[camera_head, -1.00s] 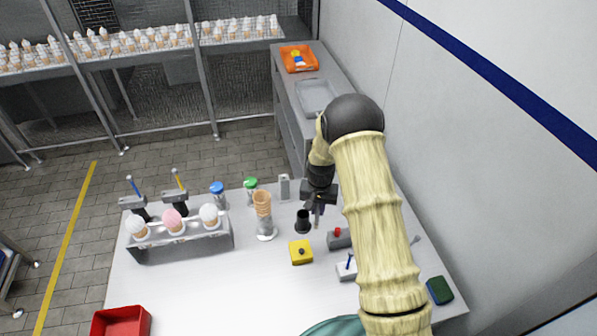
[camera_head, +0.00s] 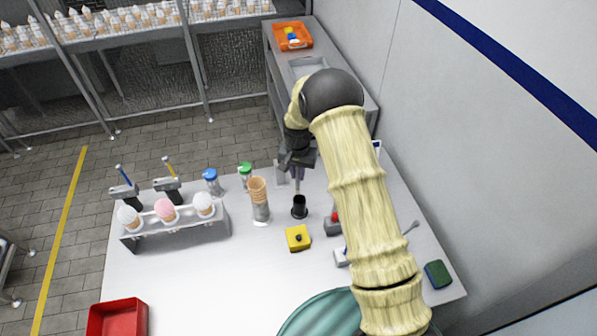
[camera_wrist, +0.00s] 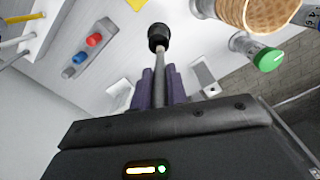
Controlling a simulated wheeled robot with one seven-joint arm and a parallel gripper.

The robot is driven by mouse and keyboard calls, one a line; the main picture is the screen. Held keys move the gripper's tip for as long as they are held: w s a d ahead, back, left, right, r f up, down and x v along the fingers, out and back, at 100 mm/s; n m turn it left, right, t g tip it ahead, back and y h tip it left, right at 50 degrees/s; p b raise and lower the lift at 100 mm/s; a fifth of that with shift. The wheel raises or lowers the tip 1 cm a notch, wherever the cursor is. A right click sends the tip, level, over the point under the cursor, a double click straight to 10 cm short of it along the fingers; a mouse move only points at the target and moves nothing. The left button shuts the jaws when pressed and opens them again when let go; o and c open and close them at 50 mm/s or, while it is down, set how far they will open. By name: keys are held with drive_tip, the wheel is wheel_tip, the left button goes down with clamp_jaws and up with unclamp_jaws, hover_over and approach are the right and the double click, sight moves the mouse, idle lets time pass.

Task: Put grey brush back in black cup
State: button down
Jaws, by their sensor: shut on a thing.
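The black cup (camera_head: 299,209) stands upright on the white table, right of the stacked cones. My gripper (camera_head: 297,174) is above it with the fingers pointing down. It is shut on the grey brush (camera_head: 297,185), whose thin shaft hangs down over the cup. In the wrist view, the grey shaft (camera_wrist: 159,75) runs out between the purple fingertips (camera_wrist: 158,88) towards the dark round cup (camera_wrist: 157,32). The shaft's far end overlaps the cup there; I cannot tell whether its tip is inside the opening.
The cone stack (camera_head: 258,195) stands close left of the cup. A yellow block (camera_head: 298,238) is in front, and a grey box with a red button (camera_head: 333,225) is to the right. Green-capped (camera_head: 245,170) and blue-capped (camera_head: 211,176) containers stand behind left. The front middle table is clear.

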sight(299, 187)
drive_tip(key=shift+w+d+f+b, duration=0.1)
drive_tip(key=shift+d+f+b, duration=0.1)
drive_tip(key=shift+f+b, duration=0.45)
drive_tip(key=shift+w+d+f+b, duration=0.15)
drive_tip(key=shift+f+b, duration=0.2)
drive_tip(key=shift+f, duration=0.6)
drive_tip(key=shift+f, duration=0.1)
drive_tip(key=shift+f+b, duration=1.75)
drive_tip(key=shift+f, duration=0.7)
drive_tip(key=c, duration=1.3)
unclamp_jaws()
